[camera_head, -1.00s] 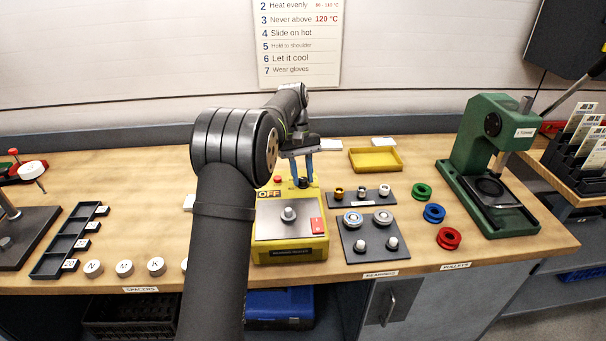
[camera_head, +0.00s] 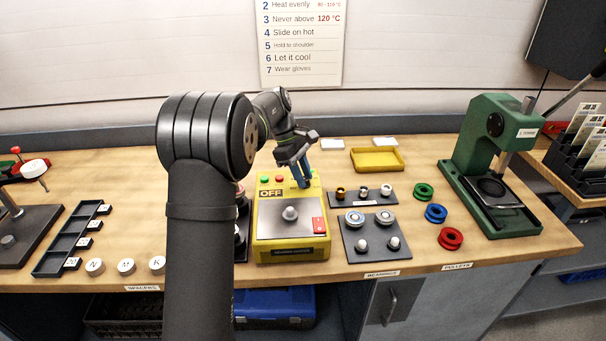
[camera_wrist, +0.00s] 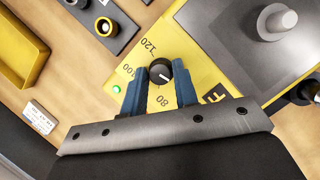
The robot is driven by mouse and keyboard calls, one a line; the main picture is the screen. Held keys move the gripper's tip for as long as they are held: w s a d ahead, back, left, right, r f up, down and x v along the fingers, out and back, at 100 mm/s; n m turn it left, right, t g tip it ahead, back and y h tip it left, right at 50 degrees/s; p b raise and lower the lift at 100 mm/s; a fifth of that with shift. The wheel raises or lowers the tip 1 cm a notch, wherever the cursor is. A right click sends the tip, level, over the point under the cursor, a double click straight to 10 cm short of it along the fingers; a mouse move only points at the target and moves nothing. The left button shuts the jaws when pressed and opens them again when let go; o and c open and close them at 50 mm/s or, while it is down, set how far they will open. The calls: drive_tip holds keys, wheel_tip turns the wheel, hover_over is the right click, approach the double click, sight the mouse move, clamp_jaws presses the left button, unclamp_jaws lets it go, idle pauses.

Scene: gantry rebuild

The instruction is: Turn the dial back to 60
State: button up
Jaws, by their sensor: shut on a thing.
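The dial (camera_wrist: 160,72) is a round black knob with a white pointer line, on top of the yellow heater box (camera_head: 262,240). In the wrist view, 120, 100 and 80 are printed around it; 60 is not visible. The pointer line slants to the lower right, past 80 toward my right-hand finger. My gripper (camera_wrist: 159,69) has its two blue fingers on either side of the dial and is shut on it. In the head view my gripper (camera_head: 303,181) reaches down to the back right of the box and hides the dial.
A bearing tray (camera_head: 352,243) and yellow tray (camera_head: 376,159) stand to the right. A green light (camera_wrist: 116,89) is lit beside the dial.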

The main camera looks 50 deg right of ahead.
drive_tip(key=shift+f+n, duration=0.1)
drive_tip(key=shift+n, duration=0.2)
drive_tip(key=o, duration=1)
drive_tip(key=shift+r, duration=0.2)
drive_tip(key=v, duration=1.7)
drive_tip(key=shift+a, duration=0.25)
drive_tip(key=x, duration=1.7)
drive_tip(key=shift+d+f, duration=0.1)
drive_tip(key=shift+d, duration=0.15)
